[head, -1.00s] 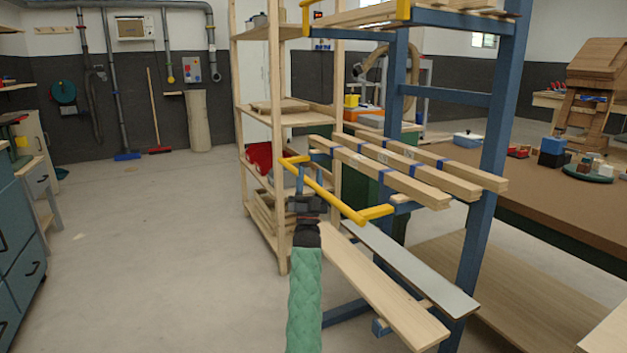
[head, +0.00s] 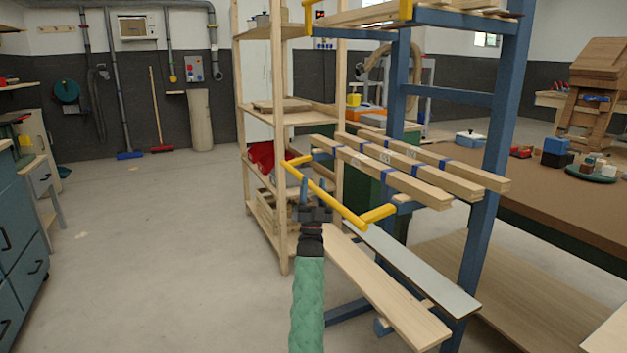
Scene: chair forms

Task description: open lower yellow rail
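The lower yellow rail (head: 345,211) is a bar with a short yellow arm at each end. It runs across the front of the blue rack's middle level, below and left of several wooden strips. My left gripper (head: 317,190), on a green-sleeved arm from below, is at the middle of the rail. Its fingers point up and look apart, one on each side of a stretch of the bar. I cannot tell whether they touch it. My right gripper is not in view.
The blue rack (head: 484,190) bears wooden strips (head: 405,180) with blue bands, and boards (head: 385,285) lower down. An upper yellow rail (head: 406,10) is at the top. A wooden shelf unit (head: 284,220) stands close behind.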

